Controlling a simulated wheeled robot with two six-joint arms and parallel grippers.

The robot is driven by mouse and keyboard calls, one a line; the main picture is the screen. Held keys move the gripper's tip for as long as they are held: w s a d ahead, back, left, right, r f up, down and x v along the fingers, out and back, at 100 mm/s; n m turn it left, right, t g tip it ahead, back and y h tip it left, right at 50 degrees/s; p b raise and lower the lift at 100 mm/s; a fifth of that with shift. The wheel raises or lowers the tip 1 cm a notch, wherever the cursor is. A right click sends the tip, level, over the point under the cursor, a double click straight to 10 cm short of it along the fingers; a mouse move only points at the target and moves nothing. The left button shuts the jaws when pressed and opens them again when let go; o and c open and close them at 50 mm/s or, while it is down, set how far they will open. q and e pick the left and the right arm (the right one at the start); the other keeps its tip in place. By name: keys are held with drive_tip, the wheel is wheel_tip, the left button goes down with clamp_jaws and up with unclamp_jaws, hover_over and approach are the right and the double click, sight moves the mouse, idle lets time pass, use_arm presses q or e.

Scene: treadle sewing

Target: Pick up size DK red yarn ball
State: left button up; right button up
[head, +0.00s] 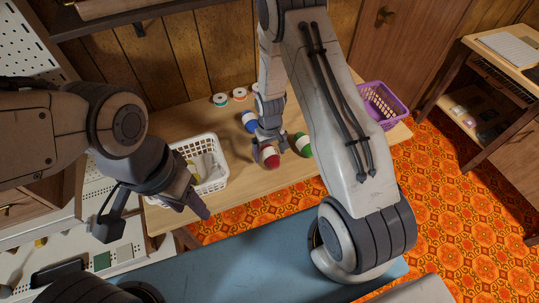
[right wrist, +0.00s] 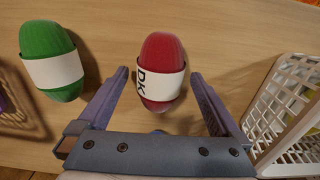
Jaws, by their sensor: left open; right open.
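The red yarn ball (right wrist: 164,48) lies on the wooden table with a white band lettered DK. In the head view the red yarn ball (head: 269,160) is near the table's front edge, just below my right gripper (head: 268,145). In the right wrist view my right gripper (right wrist: 160,82) is open, with one finger on each side of the ball's lower, banded end. The fingers are apart from the ball in the picture.
A green yarn ball (right wrist: 53,60) lies left of the red one in the wrist view. A white basket (right wrist: 288,105) stands close on the right. A blue ball (head: 249,121), several small spools (head: 239,94) and a purple basket (head: 384,105) are also on the table (head: 240,185).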

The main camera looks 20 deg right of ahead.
drive_tip(key=c, duration=1.4)
drive_tip(key=shift+r, duration=0.1)
